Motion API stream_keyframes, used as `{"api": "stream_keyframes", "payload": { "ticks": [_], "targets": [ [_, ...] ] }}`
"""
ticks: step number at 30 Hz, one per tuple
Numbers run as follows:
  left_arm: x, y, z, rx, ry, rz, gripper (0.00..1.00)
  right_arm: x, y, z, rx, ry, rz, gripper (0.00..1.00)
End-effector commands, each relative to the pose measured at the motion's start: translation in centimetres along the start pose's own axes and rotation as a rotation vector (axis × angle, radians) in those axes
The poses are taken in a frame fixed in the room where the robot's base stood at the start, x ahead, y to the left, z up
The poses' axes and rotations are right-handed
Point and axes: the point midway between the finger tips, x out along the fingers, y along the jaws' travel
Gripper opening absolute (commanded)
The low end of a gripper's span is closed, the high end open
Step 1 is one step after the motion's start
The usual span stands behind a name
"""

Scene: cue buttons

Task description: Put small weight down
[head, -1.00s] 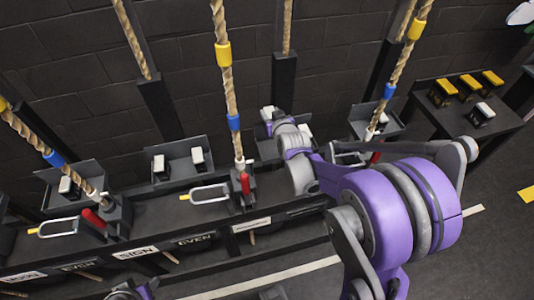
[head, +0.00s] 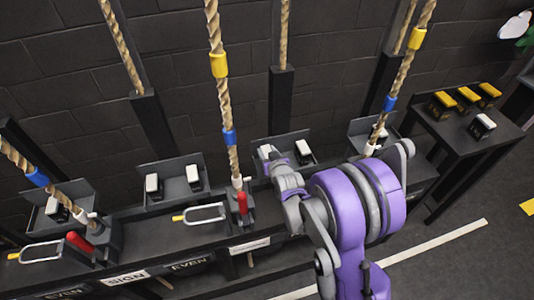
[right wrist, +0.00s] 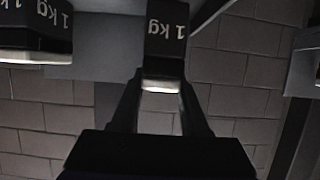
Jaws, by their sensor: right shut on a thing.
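My right gripper (head: 268,157) is at the left side of an angled grey tray (head: 289,142) in the head view. It is shut on a small black 1 kg weight with a white end (right wrist: 164,45), which sits between its fingers in the right wrist view. A second white-and-black 1 kg weight (head: 304,152) stands to its right in the same tray; a neighbouring one shows at the left of the right wrist view (right wrist: 38,35). I cannot tell whether the held weight touches the tray. My left gripper is out of view.
Other trays hold white-topped weights (head: 193,178). Ropes (head: 228,110) with yellow and blue bands, red-handled levers (head: 243,202) and wire loops (head: 205,213) line the bench. A side table (head: 455,135) at right carries several yellow-topped blocks and a white-topped one. Dark wall behind.

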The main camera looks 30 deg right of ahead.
Motion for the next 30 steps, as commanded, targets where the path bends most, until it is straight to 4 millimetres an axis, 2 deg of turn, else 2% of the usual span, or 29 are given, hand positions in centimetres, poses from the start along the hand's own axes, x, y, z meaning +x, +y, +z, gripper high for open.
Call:
{"api": "stream_keyframes", "payload": {
  "ticks": [25, 26, 30],
  "targets": [
    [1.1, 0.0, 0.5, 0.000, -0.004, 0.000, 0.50, 0.5, 0.0, 1.2, 0.001, 0.004, 0.001, 0.00],
    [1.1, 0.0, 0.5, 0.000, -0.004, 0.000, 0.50, 0.6, 0.0, 1.3, 0.001, 0.001, 0.000, 0.47],
    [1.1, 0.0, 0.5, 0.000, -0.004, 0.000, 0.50, 0.5, 0.0, 1.3, 0.001, 0.000, 0.000, 0.72]
  ]
}}
